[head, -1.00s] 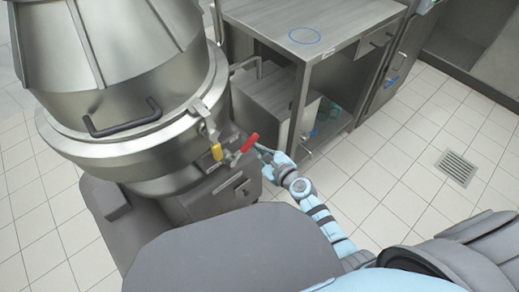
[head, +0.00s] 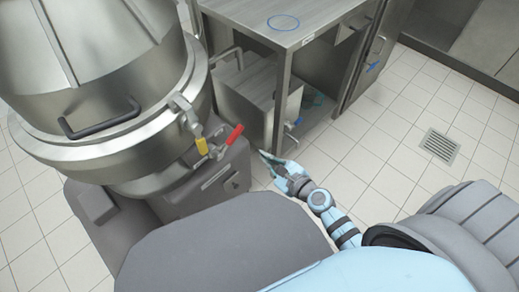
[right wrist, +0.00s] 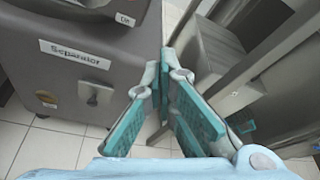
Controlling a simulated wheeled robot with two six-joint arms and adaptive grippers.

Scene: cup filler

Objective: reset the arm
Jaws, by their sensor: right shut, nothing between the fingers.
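My right gripper (head: 267,160) is shut and empty in the head view. It hangs in the gap between the grey separator base (head: 222,185) and the steel table. It is apart from the red-handled lever (head: 235,134), which is up and to its left. In the right wrist view the two teal fingers (right wrist: 164,68) meet at their tips with nothing between them. The separator's grey side (right wrist: 60,85) with a "Separator" label shows to their left there. My left gripper is not in view.
The steel table (head: 262,20) with a blue circle stands behind my gripper. Tiled floor (head: 375,145) is clear at right, with a drain grate (head: 439,146).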

